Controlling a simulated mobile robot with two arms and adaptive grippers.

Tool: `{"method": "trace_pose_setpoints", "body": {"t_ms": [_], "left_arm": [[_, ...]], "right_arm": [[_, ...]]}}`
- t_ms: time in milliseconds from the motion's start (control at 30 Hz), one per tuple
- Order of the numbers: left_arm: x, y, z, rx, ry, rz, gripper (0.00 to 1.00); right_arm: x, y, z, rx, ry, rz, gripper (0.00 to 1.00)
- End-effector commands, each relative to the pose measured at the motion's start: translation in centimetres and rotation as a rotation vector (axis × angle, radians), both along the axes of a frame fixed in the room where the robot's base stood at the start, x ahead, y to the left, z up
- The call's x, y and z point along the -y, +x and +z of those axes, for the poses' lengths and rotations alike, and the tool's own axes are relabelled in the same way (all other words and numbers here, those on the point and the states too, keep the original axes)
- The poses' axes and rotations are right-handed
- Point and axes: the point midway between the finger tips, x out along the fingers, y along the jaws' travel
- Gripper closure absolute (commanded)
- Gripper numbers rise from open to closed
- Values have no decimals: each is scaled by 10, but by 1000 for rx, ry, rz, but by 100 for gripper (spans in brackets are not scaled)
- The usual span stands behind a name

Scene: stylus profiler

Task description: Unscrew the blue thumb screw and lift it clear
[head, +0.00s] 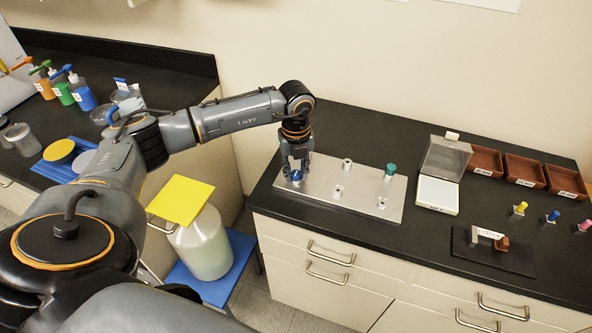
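A silver metal plate (365,202) lies on the black counter at the centre. The blue thumb screw (296,176) is at its left end, partly hidden by my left gripper (296,171). That gripper points down from above, with its fingers around the blue head. I cannot tell whether the fingers press on it or stand slightly apart from it. Whether the screw is still seated in the plate is also hidden. My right gripper is not in view.
A green-topped screw (390,170) and bare metal posts stand on the same plate. To the right are an open white case (437,193), brown trays (525,171), small coloured-knob pieces (520,208) and a dark stand (493,252). A yellow-topped white container (205,250) stands below, left of the counter.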

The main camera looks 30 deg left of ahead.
Motion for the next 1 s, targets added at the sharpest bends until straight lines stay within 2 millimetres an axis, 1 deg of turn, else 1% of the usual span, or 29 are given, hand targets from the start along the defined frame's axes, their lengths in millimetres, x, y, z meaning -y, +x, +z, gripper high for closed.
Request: {"method": "trace_pose_setpoints", "body": {"t_ms": [33,67,100,133,233,267,533,667,767,867,1000], "left_arm": [[0,0,0,0,0,0,97],[0,0,0,1,-1,0,100],[0,0,0,1,-1,0,100],[0,0,0,1,-1,0,70],[0,0,0,1,-1,0,50],[0,0,0,1,-1,0,48],[0,0,0,1,-1,0,48],[0,1,6,2,-1,0,48],[0,1,16,3,-1,0,48],[0,1,33,6,0,0,48],[0,1,62,6,0,0,48]], "right_arm": [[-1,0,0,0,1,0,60],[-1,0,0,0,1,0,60],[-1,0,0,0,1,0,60],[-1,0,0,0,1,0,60],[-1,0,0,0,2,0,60],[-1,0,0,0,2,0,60],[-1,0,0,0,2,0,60],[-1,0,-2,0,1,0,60],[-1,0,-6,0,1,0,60],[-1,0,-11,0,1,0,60],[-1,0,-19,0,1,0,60]]}}
